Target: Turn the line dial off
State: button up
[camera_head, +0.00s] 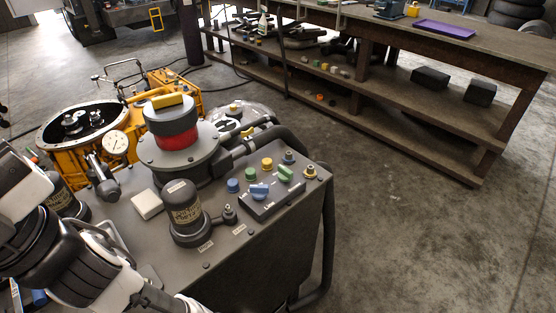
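The blue dial (259,191) sits on a dark panel on top of the grey machine (300,225), by the label that reads "Line". The green dial (285,173) is just behind and to the right of it on the same panel. The exact setting of the blue dial is too small to read. My white and black arm fills the lower left, well apart from the dials. I cannot make out my gripper's fingers in this view.
Blue, green and yellow buttons (267,163) stand behind the dials. A dark cylinder (184,209) stands left of them, with a red-banded unit (176,134) behind. Thick hoses run along the machine's right side. A wooden workbench (400,50) stands beyond open floor.

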aim_at(258, 192)
jog(key=i+l+u, duration=0.1)
jog(key=l+u, duration=0.15)
jog(key=l, duration=0.4)
jog(key=i+l+u, duration=0.2)
jog(key=l, duration=0.5)
jog(key=k+j, duration=0.05)
jog(key=k, duration=0.05)
